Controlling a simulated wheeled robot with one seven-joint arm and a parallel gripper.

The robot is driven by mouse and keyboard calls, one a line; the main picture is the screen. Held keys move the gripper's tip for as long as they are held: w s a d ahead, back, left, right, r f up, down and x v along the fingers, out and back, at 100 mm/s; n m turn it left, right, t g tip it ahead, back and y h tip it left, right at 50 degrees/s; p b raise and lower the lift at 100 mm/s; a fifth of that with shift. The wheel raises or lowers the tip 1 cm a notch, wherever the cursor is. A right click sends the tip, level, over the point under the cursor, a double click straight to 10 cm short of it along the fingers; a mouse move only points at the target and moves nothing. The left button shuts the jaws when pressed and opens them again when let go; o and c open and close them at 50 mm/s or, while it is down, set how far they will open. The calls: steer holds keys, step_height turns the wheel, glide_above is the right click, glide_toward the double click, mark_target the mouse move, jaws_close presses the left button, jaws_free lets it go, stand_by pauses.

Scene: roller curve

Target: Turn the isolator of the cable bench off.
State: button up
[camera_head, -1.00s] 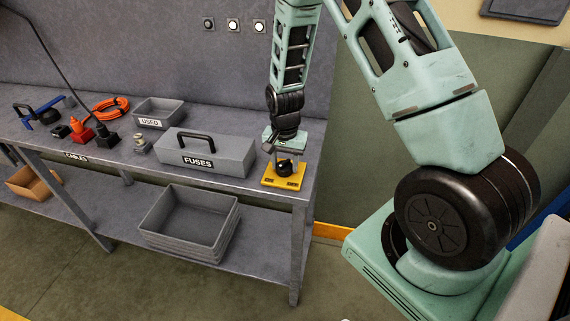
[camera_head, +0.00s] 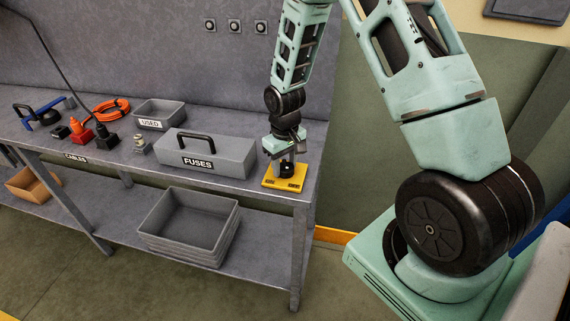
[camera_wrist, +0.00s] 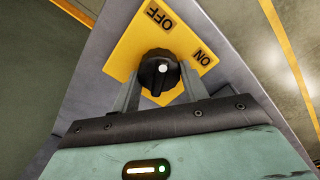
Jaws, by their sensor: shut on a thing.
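The isolator is a yellow plate (camera_head: 290,184) with a black rotary knob (camera_head: 286,169), at the right end of the bench top. In the wrist view the plate (camera_wrist: 128,50) shows OFF at the top and ON at the right. The knob (camera_wrist: 160,76) has a pale mark that appears to face up the picture, nearer the OFF side than ON. My gripper (camera_wrist: 160,92) comes down over the plate, its two fingers on either side of the knob, shut on it. It also shows in the head view (camera_head: 286,158), turned at an angle, with the fingers partly hidden.
A grey FUSES box (camera_head: 207,152) stands just left of the isolator. Stacked grey trays (camera_head: 190,225) are on the lower shelf. Three round fittings (camera_head: 236,27) are on the back panel.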

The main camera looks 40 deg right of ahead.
mark_target(284, 163)
steer(key=shift+n, duration=1.9)
steer(key=o, duration=1)
step_height(284, 163, up, 18)
steer(key=b, duration=0.2)
steer(key=shift+f, duration=0.25)
